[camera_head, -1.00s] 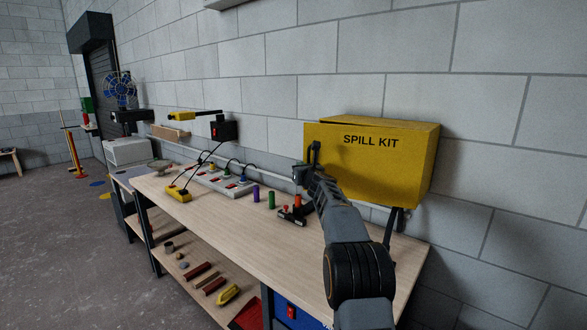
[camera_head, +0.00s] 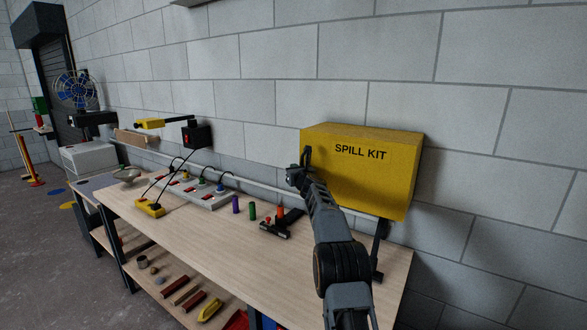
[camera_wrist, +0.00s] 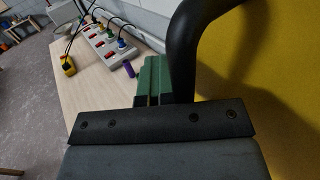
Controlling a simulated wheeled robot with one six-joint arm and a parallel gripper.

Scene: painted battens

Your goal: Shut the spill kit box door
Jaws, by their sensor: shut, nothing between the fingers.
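The yellow spill kit box (camera_head: 409,150) is fixed to the wall above the right end of the bench. Its front door (camera_head: 365,180) carries the words SPILL KIT and looks flush with the box, with no clear gap along its top edge. A black handle (camera_head: 308,157) stands out at the door's left side; it shows large and curved in the wrist view (camera_wrist: 192,50). My gripper (camera_head: 294,175) is shut and empty, beside the handle at the door's left edge. I cannot tell whether it touches the handle. My arm hides the door's lower left part.
The wooden bench (camera_head: 190,245) runs below. On it are a power strip (camera_head: 205,192), a purple cylinder (camera_head: 236,204), a green cylinder (camera_head: 252,211) and a dark fixture with red-orange knobs (camera_head: 281,224). A pipe runs along the wall behind. Air left of my gripper is free.

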